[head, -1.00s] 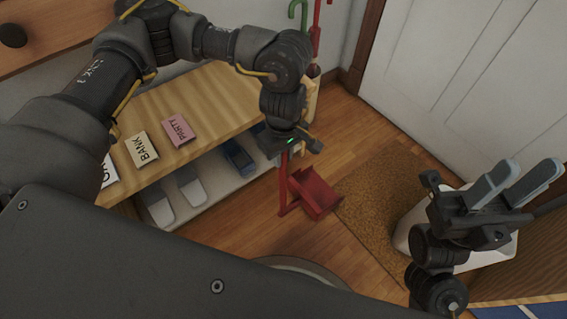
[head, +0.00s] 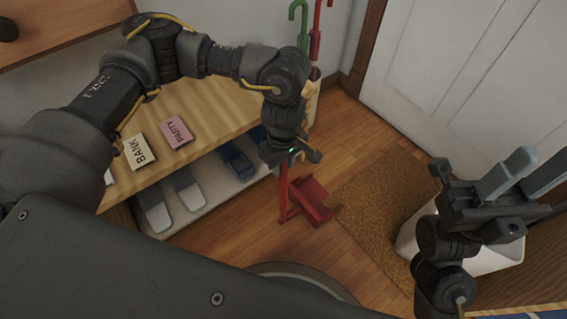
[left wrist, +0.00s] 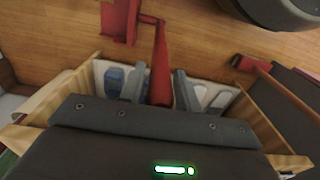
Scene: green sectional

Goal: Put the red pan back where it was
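The red pan (head: 312,196) is a dustpan with a long upright handle, over the wooden floor beside the shelf bench. My left gripper (head: 287,160) points down and is shut on the upper handle. In the left wrist view the red handle (left wrist: 161,65) runs between the two fingers, and the pan's scoop (left wrist: 118,20) shows at the top. I cannot tell whether the pan touches the floor. My right gripper (head: 525,178) is open and empty at the right, above a white bin.
The bench (head: 205,125) holds mail cards, with shoes (head: 186,186) on its lower shelf. Green and red umbrella handles (head: 316,30) stand behind my left arm. A brown mat (head: 375,205) lies before the white door (head: 470,65). The white bin (head: 480,262) stands right.

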